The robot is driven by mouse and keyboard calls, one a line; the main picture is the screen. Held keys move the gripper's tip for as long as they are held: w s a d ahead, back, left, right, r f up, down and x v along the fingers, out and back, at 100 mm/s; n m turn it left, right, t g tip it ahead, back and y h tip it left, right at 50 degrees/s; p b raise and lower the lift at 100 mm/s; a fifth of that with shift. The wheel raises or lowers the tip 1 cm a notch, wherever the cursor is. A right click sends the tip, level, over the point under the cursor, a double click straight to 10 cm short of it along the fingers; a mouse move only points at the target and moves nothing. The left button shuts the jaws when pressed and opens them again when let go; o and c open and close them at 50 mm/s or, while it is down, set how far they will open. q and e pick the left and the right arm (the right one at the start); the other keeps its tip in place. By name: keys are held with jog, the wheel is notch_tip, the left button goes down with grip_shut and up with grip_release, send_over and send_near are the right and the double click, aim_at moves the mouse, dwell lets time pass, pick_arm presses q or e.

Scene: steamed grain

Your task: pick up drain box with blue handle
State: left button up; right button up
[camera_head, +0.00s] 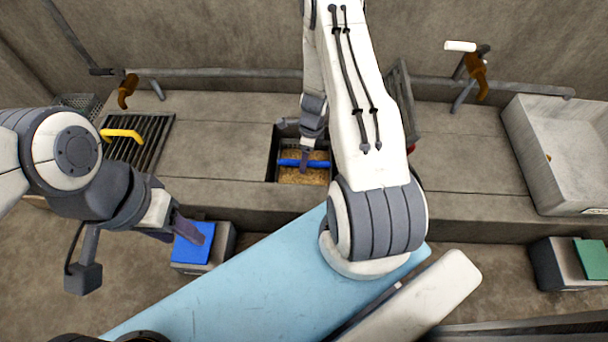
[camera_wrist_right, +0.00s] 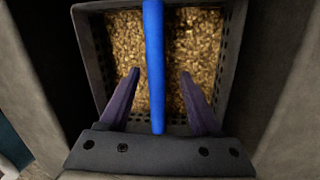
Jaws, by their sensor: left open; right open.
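The drain box (camera_wrist_right: 236,62) is a dark perforated box filled with golden grain (camera_head: 304,176). It sits in a square recess in the concrete counter. Its blue handle (camera_head: 316,163) crosses over the top, and in the right wrist view the blue handle (camera_wrist_right: 154,60) runs lengthwise between the fingers. My right gripper (camera_wrist_right: 158,88) is open, with one finger on each side of the handle and gaps visible on both sides. In the head view my right gripper (camera_head: 305,158) is partly hidden by its arm. My left gripper (camera_head: 190,230) is open and empty, away from the box at the lower left.
A grate (camera_head: 150,150) with a yellow handle (camera_head: 122,134) lies left on the counter. A white basin (camera_head: 560,170) stands right. A blue-topped box (camera_head: 194,243) is on the floor near my left gripper, and a green-topped box (camera_head: 592,259) is at the right.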

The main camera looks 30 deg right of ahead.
jog(key=b, duration=0.5)
send_over(303, 177)
jog(key=f, duration=0.4)
jog(key=shift+s+f, duration=0.2)
jog(key=shift+f, duration=0.2)
jog(key=shift+a+r+p, duration=0.1)
jog(key=shift+p, duration=0.25)
jog(key=shift+c, duration=0.3)
grip_shut()
jog(key=shift+w, duration=0.1)
